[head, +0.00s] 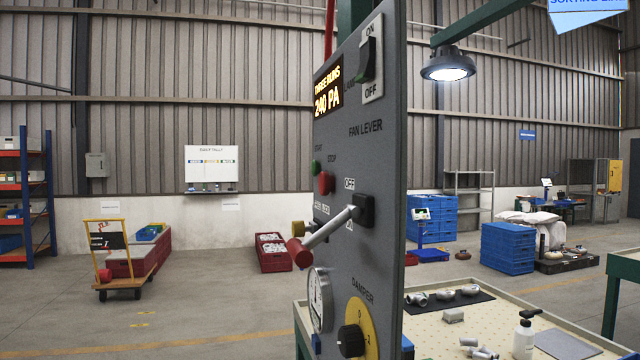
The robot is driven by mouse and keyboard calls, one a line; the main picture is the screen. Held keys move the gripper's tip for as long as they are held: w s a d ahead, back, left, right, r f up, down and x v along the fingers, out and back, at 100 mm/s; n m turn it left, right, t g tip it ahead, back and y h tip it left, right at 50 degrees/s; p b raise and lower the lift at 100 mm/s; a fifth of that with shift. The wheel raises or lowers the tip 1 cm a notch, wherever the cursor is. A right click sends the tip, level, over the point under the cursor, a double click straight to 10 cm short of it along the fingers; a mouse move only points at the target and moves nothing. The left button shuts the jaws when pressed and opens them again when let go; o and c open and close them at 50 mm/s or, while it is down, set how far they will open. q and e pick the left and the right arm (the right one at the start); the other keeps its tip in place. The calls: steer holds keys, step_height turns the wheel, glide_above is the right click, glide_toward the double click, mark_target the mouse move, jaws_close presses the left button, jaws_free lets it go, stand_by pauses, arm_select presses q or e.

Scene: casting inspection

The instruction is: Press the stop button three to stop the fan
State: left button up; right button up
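A grey control panel (385,150) stands upright in the middle of the head view, seen at a steep angle. A red stop button (326,183) sits on its face under the word STOP, with a green start button (316,168) to its left. I see no number three on a button. The fan lever (330,229) has a red grip (299,252) and sticks out from a black mount below the OFF label. A lit display (328,92) reads "THREE RUNS 240 PA". Neither of my grippers is in view.
The panel also bears an ON/OFF switch (367,60), a round gauge (320,300) and a damper knob (352,340). A table (480,325) with castings and a pump bottle (524,336) stands behind it at right.

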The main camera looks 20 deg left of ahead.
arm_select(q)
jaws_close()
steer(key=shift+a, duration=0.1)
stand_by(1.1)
